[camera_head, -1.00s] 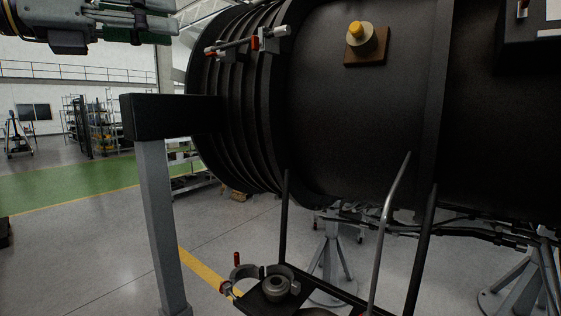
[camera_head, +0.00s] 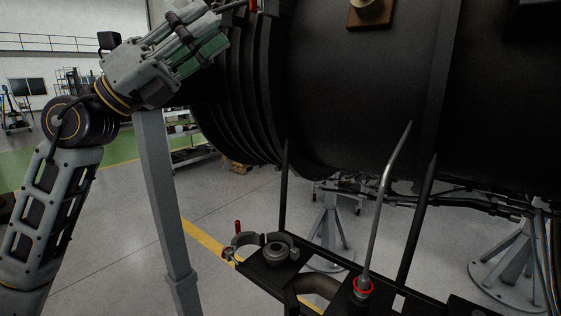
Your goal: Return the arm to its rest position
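My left arm (camera_head: 60,200) comes in from the left and bends at a dark elbow joint with a yellow ring. My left gripper (camera_head: 212,28) points up and right, grey with green parts, in front of the ribbed end of the black engine casing (camera_head: 350,100). Its fingertips are near the top edge, close in the picture to a small fitting with a red end (camera_head: 253,6). I cannot tell whether they touch it or how far apart the fingers are. I see nothing clearly held. My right gripper is out of view.
A grey post (camera_head: 160,200) stands below my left gripper. A dark cart (camera_head: 270,275) at the lower middle holds a ring clamp (camera_head: 243,248), a round grey part (camera_head: 276,252) and a tall bent rod (camera_head: 385,195). Grey stands (camera_head: 330,225) are behind.

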